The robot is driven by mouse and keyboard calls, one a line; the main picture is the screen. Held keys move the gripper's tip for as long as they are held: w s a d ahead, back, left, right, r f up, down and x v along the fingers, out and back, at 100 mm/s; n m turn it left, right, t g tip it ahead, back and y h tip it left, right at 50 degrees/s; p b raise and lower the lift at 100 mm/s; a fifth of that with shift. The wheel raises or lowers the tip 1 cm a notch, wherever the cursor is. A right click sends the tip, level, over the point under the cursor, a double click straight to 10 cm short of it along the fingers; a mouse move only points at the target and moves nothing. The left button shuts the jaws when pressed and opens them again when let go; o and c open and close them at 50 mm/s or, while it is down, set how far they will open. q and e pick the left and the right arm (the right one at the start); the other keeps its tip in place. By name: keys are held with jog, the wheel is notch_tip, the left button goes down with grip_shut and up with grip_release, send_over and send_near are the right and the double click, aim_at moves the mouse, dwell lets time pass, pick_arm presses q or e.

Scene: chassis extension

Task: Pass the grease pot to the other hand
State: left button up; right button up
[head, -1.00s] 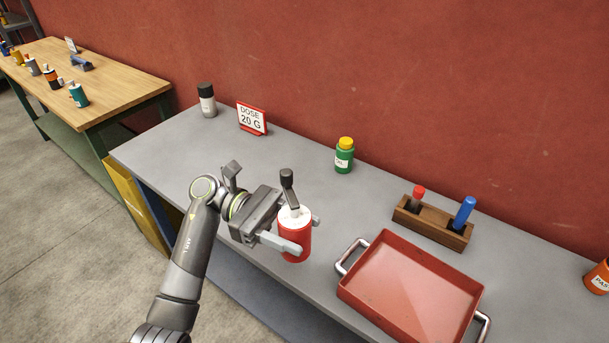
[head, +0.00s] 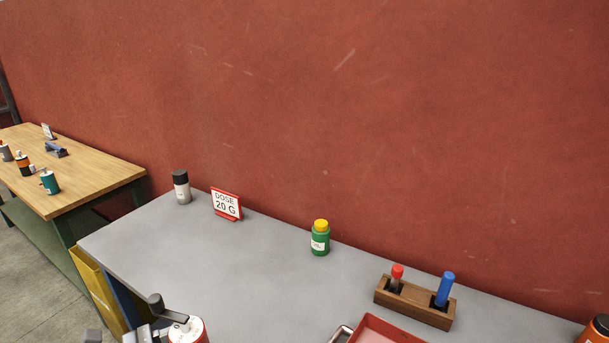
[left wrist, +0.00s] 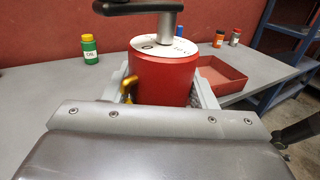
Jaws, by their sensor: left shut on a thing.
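The grease pot is a red can with a white top and a dark grey handle. In the head view the pot (head: 190,333) shows only its top at the bottom edge. In the left wrist view the red pot (left wrist: 163,80) stands large and upright between the fingers. My left gripper (left wrist: 165,97) is shut on its sides; in the head view only a bit of the gripper shows at the bottom edge. My right gripper is not recognisable in either view.
On the grey bench (head: 240,280) stand a grey bottle (head: 181,187), a dose sign (head: 226,204), a green bottle (head: 320,238) and a wooden holder (head: 414,303). A red tray (head: 385,332) lies at the front. A dark part of something (left wrist: 300,131) shows at the wrist view's right edge.

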pick_arm(q)
jog(key=shift+s+a+r+n+t+y, duration=0.25)
jog(key=shift+s+a+n+t+y, duration=0.2)
jog(key=shift+a+t, duration=0.2)
jog(key=shift+d+f+n+t+y, duration=0.25)
jog(key=shift+n+t+y, duration=0.2)
jog(key=shift+d+f+n+t+y, duration=0.1)
jog(key=shift+d+n+t+y, duration=0.1)
jog(key=shift+n+t+y, duration=0.55)
jog(key=shift+a+n+t+y, duration=0.1)
jog(key=shift+n+t+y, duration=0.65)
jog(key=shift+y, duration=0.1)
jog(key=shift+a+r+n+t+y, duration=0.2)
jog(key=shift+n+t+y, duration=0.15)
jog(key=shift+y, duration=0.15)
jog(key=shift+a+r+n+t+y, duration=0.2)
jog(key=shift+n+t+y, duration=0.15)
jog(key=shift+y, duration=0.15)
jog(key=shift+d, duration=0.1)
